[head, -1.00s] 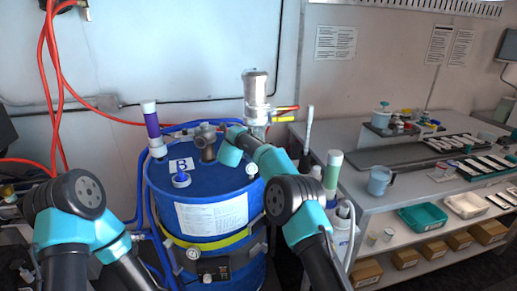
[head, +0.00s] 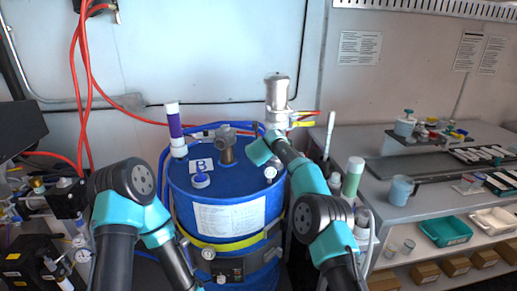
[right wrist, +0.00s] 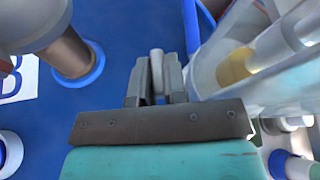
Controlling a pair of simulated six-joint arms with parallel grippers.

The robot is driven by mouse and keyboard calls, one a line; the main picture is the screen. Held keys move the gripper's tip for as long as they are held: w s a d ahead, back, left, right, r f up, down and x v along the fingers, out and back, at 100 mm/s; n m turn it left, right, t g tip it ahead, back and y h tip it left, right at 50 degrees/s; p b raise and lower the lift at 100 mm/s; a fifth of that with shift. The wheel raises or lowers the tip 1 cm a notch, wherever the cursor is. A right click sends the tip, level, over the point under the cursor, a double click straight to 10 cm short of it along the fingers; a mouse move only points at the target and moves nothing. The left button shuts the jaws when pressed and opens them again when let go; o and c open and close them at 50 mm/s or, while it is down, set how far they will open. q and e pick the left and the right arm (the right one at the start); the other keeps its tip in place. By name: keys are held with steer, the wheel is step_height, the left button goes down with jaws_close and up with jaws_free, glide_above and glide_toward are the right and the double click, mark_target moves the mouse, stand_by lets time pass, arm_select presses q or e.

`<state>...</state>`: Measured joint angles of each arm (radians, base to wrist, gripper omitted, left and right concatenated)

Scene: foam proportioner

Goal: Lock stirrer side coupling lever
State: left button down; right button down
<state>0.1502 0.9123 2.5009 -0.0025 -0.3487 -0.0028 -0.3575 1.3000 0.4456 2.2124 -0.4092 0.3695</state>
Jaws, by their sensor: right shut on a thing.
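The blue drum (head: 235,180) stands upright in the middle of the head view. The silver stirrer unit (head: 277,93) rises at its back right. My right gripper (right wrist: 158,85) is above the drum lid beside the stirrer; its fingers are shut on a small grey lever (right wrist: 157,62), whose rounded end shows between them in the right wrist view. My teal right wrist hides the fingertips and this lever in the head view. My left arm bends down at the left of the drum; its gripper is out of view.
A pipe fitting (head: 227,145) and a white-and-purple tube (head: 174,125) stand on or by the lid. Red (head: 310,114) and yellow (head: 303,124) handles jut right of the stirrer. A clear, pale body (right wrist: 250,60) is close to the right of my fingers. A bench (head: 420,180) stands right.

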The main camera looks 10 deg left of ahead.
steer(key=c, duration=1.2)
jaws_free()
steer(key=shift+o, duration=0.2)
steer(key=shift+d+h, duration=0.1)
steer(key=shift+h, duration=0.2)
